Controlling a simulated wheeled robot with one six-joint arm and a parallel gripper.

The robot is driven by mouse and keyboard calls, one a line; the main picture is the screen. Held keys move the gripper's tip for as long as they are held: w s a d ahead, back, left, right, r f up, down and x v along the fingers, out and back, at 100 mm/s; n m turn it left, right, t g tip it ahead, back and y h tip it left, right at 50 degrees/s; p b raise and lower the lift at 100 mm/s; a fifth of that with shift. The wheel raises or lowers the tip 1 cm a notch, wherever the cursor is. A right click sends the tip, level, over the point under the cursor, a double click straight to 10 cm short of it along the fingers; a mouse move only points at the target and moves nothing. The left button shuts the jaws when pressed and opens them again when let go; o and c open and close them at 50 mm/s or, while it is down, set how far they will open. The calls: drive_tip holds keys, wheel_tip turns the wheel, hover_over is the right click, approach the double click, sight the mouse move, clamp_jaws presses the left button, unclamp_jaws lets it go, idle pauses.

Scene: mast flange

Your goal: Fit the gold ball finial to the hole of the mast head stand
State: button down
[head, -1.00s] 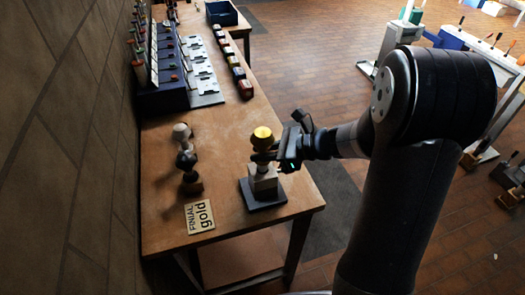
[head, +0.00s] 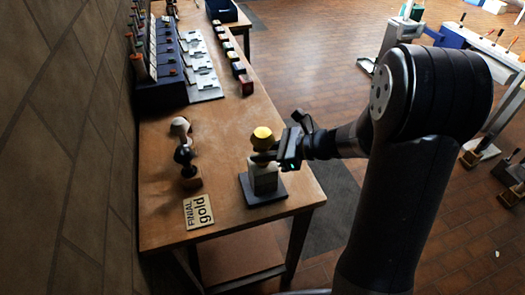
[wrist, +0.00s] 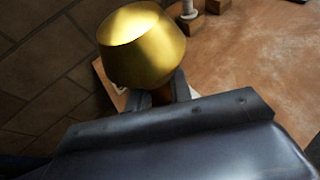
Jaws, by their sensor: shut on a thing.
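The gold ball finial (head: 262,138) stands upright over the mast head stand, a pale block (head: 264,178) on a dark base plate (head: 264,197). My gripper (head: 268,156) comes in from the right and is shut on the finial just below its ball. In the wrist view the gold ball (wrist: 141,45) rises above my gripper's fingers (wrist: 163,97). The stand's hole is hidden under the finial and fingers, so I cannot tell how deep the finial's stem sits in it.
Panels and several small blocks line the table's far end.

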drive_tip(key=shift+f+b, duration=0.65)
drive_tip(key=shift+f, duration=0.3)
drive_tip(key=c, duration=1.2)
unclamp_jaws()
drive_tip(key=shift+d, duration=0.15)
drive_tip(key=v, duration=1)
drive_tip(key=shift+s+d+r+b, duration=0.15)
drive_tip(key=shift+d+b, duration=0.1)
drive_tip(key=shift+b, duration=0.1)
